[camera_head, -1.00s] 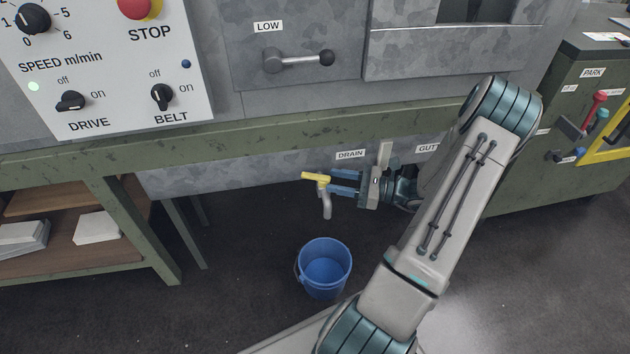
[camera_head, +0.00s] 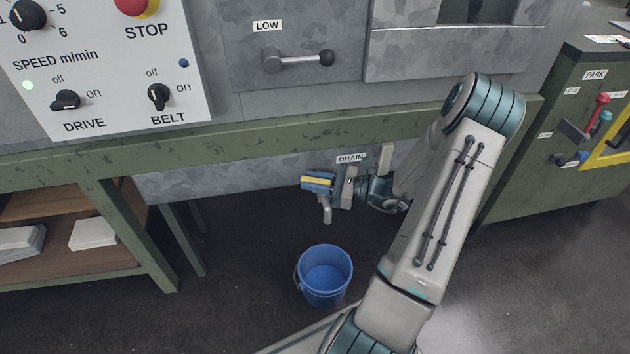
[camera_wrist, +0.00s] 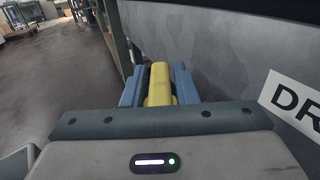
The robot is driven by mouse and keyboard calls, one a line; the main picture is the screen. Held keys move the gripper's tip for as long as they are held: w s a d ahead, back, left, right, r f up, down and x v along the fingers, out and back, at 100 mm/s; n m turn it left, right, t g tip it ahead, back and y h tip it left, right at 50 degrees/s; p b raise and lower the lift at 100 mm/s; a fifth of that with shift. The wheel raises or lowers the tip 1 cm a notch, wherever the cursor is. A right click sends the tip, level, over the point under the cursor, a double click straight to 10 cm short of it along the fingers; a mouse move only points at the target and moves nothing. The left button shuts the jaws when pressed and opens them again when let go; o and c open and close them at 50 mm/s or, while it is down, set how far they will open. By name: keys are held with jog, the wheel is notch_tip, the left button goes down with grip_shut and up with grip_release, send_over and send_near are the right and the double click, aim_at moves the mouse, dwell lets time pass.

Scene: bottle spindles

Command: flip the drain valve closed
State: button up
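The drain valve has a yellow lever handle (camera_head: 317,180), lying roughly crosswise in the head view, and a grey spout (camera_head: 326,213) pointing down below it. My gripper (camera_head: 318,183) reaches in from the right, with its blue fingers along both sides of the handle. In the wrist view the yellow handle (camera_wrist: 159,86) lies between the two blue fingers, close against them, and my gripper (camera_wrist: 159,88) looks shut on it. The valve body behind the handle is mostly hidden by the fingers. The DRAIN label (camera_head: 351,158) is just above my gripper.
A blue bucket (camera_head: 324,277) stands on the floor below the spout. The green bench beam (camera_head: 240,150) runs above the valve. A grey lever marked LOW (camera_head: 298,59) is higher up. A shelf (camera_head: 75,262) stands at left. The floor around the bucket is clear.

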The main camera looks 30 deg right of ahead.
jog(key=shift+s+a+r+n+g+y+p, duration=0.1)
jog(key=shift+r+n+g+y+p, duration=0.15)
jog(key=shift+n+g+y+p, duration=0.6)
jog(key=shift+s+n+g+y+p, duration=0.1)
jog(key=shift+n+g+y+p, duration=0.35)
jog(key=shift+g+p, duration=0.65)
jog(key=shift+s+a+f+n+g, duration=0.15)
jog(key=shift+f+n+g, duration=0.1)
jog(key=shift+n+g, duration=0.4)
jog(key=o, duration=0.8)
jog(key=p+v, duration=0.2)
jog(key=v, duration=0.5)
jog(key=shift+s+d+f+p, duration=0.15)
jog(key=shift+d+p, duration=0.15)
